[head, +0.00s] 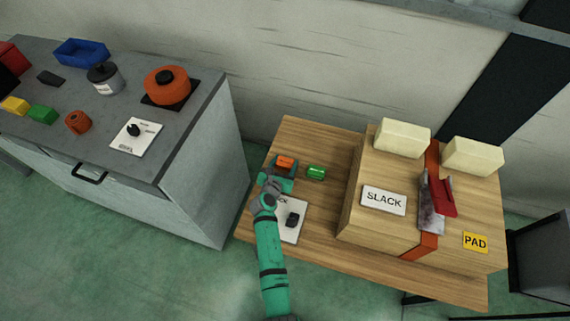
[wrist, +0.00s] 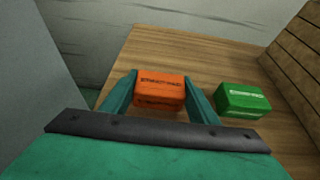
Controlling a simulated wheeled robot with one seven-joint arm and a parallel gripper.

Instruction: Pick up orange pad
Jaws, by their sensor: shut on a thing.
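The orange pad (wrist: 160,90) is a small orange block with dark print on its face. In the wrist view it sits between the two green fingers of my gripper (wrist: 160,99), which is shut on it. In the head view the orange pad (head: 286,162) shows at the left end of the wooden table (head: 275,142), at the tip of my green arm. My gripper (head: 284,168) partly hides it there. I cannot tell whether the pad touches the table or is lifted.
A green block (head: 316,172) lies just right of the orange pad. A white card with a black knob (head: 292,220) lies in front. A large wooden box (head: 350,215) with a SLACK label (head: 384,200) stands to the right. A grey cabinet (head: 205,150) stands left.

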